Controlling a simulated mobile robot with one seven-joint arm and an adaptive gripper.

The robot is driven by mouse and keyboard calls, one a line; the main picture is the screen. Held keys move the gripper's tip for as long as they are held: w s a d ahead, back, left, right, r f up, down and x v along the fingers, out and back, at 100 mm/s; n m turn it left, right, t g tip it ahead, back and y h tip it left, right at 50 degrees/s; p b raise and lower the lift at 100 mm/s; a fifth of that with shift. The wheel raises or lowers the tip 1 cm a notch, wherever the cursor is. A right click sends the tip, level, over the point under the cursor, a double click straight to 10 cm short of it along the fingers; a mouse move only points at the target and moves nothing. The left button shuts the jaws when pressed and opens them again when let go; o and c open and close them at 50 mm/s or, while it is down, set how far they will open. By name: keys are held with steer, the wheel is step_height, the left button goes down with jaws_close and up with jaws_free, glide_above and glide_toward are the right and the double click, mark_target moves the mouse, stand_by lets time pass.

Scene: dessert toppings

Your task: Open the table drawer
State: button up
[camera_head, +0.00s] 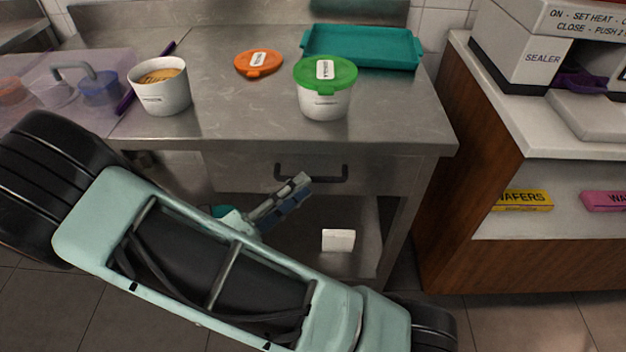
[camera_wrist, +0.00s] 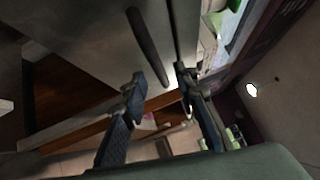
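The steel table (camera_head: 235,110) has a grey drawer (camera_head: 240,172) under its top, and the drawer front looks flush with the table. A dark bar handle (camera_head: 325,179) is on the drawer front. My gripper (camera_head: 298,186) is just in front of the handle's left end in the head view. In the wrist view, the handle (camera_wrist: 146,45) runs down from the top, and its lower end shows between the fingertips of my gripper (camera_wrist: 159,80). The two fingers are apart, with nothing held. I cannot tell whether either finger touches the handle.
On the tabletop are a white cup (camera_head: 161,98), an orange lid (camera_head: 259,63), a green-lidded tub (camera_head: 324,100) and a teal tray (camera_head: 365,47). A small white block (camera_head: 338,240) is on the lower shelf. A wooden-sided counter (camera_head: 470,170) stands at right.

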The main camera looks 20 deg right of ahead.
mark_target(313, 177)
steer(key=shift+b+x, duration=0.3)
steer(key=shift+x, duration=1.9)
steer(key=shift+c, duration=0.4)
jaws_close()
steer(key=shift+s, duration=0.1)
